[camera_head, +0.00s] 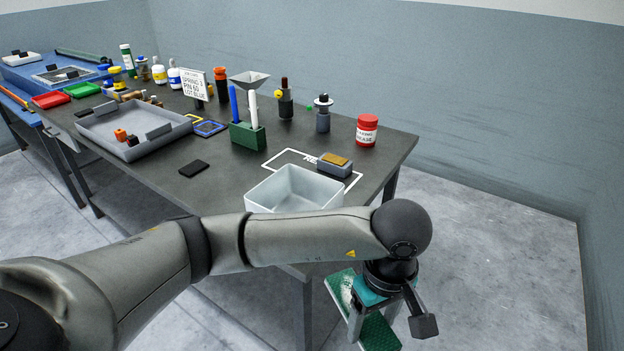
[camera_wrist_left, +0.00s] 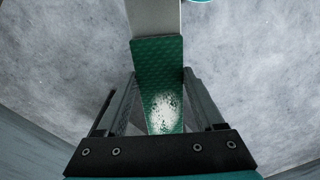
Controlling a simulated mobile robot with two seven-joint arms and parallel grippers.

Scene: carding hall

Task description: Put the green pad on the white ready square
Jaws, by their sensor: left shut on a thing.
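The green pad (camera_head: 342,284) is a flat textured strip with a whitish worn patch. My left gripper (camera_head: 374,314) is shut on it, holding it in the air beyond the table's near right edge. In the left wrist view the pad (camera_wrist_left: 158,65) runs between the two fingers (camera_wrist_left: 160,112), the white patch nearer the gripper. The white ready square (camera_head: 288,151) is a painted outline with lettering on the dark table. A grey block with a tan top covers part of it, and a white bin hides its near part. My right gripper is not in view.
The open white bin (camera_head: 292,172) stands at the table's near edge, beside the grey block (camera_head: 335,170). A red jar (camera_head: 366,131), a green pen holder (camera_head: 247,137) and a dark flat piece (camera_head: 194,169) are nearby. A grey tray (camera_head: 95,134) is farther left.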

